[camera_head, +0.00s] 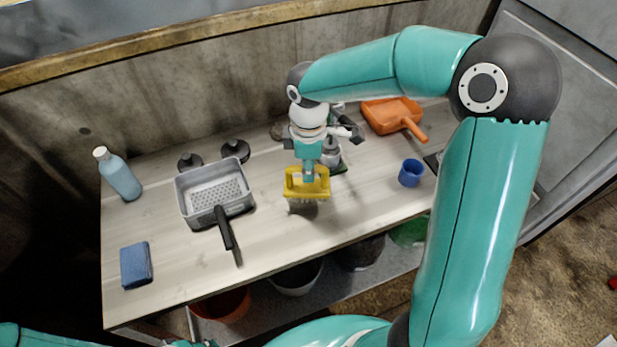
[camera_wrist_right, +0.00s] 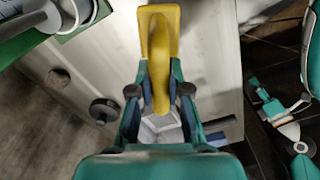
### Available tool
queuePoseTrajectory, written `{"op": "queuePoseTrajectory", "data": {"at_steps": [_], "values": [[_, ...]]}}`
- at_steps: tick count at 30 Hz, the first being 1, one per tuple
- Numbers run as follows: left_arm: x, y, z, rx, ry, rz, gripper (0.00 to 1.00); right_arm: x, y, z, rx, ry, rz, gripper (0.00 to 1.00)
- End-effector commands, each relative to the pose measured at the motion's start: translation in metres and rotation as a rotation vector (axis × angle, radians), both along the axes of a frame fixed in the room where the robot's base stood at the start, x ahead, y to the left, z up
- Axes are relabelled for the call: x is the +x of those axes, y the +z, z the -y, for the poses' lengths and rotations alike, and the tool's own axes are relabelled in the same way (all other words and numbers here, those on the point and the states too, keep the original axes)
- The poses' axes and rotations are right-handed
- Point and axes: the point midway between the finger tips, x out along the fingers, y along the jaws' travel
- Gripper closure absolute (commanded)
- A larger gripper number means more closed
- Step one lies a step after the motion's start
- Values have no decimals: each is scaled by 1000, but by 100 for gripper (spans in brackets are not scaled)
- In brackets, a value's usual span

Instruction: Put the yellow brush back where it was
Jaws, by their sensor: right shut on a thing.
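The yellow brush (camera_head: 308,186) is in my right gripper (camera_head: 308,172), over the middle of the bench. Its pale bristles point down towards the bench top. I cannot tell whether they touch it. In the right wrist view the yellow handle (camera_wrist_right: 160,55) lies between the two fingers of the right gripper (camera_wrist_right: 159,92), which are shut on it. Parts of my left arm show at the lower left edge of the head view and the right edge of the wrist view. The state of its gripper is unclear.
A grey perforated basket (camera_head: 207,170) with a black handle stands left of the brush. A blue cup (camera_head: 411,173) and orange dustpan (camera_head: 390,115) are right. Clear bench lies around the brush's front.

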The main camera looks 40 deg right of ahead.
Motion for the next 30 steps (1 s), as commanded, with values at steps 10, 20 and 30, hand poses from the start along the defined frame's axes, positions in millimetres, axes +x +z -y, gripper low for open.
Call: {"op": "queuePoseTrajectory", "data": {"at_steps": [10, 20, 30], "values": [[0, 1, 0, 0, 0, 0, 60, -1, -38, 0, 1, -1, -1, 100], [0, -2, 0, 0, 0, 0, 60, 0, -41, 0, 1, -1, -1, 82], [0, -1, 0, 0, 0, 0, 60, 0, -40, 0, 1, -1, -1, 59]]}}
